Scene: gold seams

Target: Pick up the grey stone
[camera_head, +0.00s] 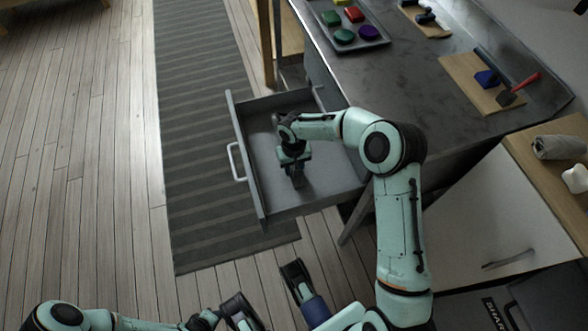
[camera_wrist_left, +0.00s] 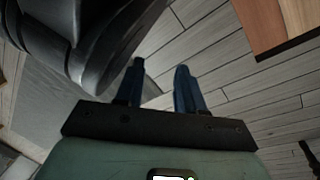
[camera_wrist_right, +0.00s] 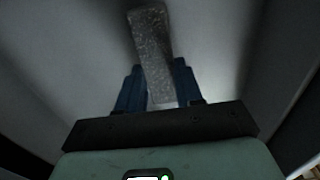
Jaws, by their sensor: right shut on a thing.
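The grey stone (camera_wrist_right: 152,45) is a long speckled block. In the right wrist view it stands between the two fingers of my right gripper (camera_wrist_right: 155,72), which is shut on it. In the head view my right gripper (camera_head: 298,180) points down inside the open grey drawer (camera_head: 248,165), and the gripper and arm mostly hide the stone. I cannot tell whether the stone touches the drawer floor. My left gripper (camera_wrist_left: 160,75) shows in the left wrist view with its fingers apart and nothing between them, above the wooden floor.
The dark worktop (camera_head: 430,115) holds a tray (camera_head: 388,43) of coloured pieces and a wooden board (camera_head: 470,85) with tools. Another board at the right bears a rolled grey cloth (camera_head: 560,147) and a white object (camera_head: 575,178). A striped rug (camera_head: 200,130) lies left.

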